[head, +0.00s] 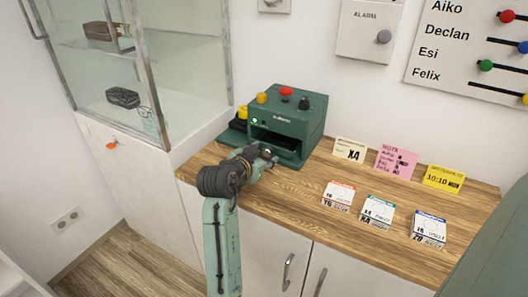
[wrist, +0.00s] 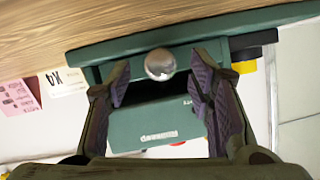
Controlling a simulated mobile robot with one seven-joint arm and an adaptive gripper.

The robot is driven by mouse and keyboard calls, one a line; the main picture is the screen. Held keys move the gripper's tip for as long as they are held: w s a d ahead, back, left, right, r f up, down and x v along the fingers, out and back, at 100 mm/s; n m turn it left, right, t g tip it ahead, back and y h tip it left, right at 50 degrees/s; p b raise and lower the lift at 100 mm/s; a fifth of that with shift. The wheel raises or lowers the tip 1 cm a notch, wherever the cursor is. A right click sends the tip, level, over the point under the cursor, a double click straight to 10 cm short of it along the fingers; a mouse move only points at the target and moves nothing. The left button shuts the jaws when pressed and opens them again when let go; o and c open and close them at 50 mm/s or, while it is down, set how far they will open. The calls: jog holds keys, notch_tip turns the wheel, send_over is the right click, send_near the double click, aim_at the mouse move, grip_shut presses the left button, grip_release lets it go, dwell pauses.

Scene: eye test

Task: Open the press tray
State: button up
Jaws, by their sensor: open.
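The green press (head: 305,117) stands on the wooden counter against the wall. A dark slot shows in its front, with a small lit green light above. The tray front (wrist: 100,73) is a green panel with a round metal knob (wrist: 159,64); in the head view my arm partly covers this area. My gripper (head: 265,158) is at the front of the press. In the wrist view its two fingers stand apart, one on either side of the knob, with visible gaps and nothing held. How far out the tray stands is hard to tell.
A red button and yellow and black knobs sit on top of the press. Note cards (head: 395,163) and several small calendar-like cards (head: 378,212) stand on the counter to the right. A glass cabinet (head: 105,60) is at left. The counter's front edge is below my gripper.

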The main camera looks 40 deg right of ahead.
jog(key=shift+w+d+f, duration=0.25)
jog(key=shift+w+d, duration=0.1)
jog(key=shift+d, duration=0.25)
jog(key=shift+c, duration=0.4)
grip_shut()
jog(key=shift+a, duration=0.1)
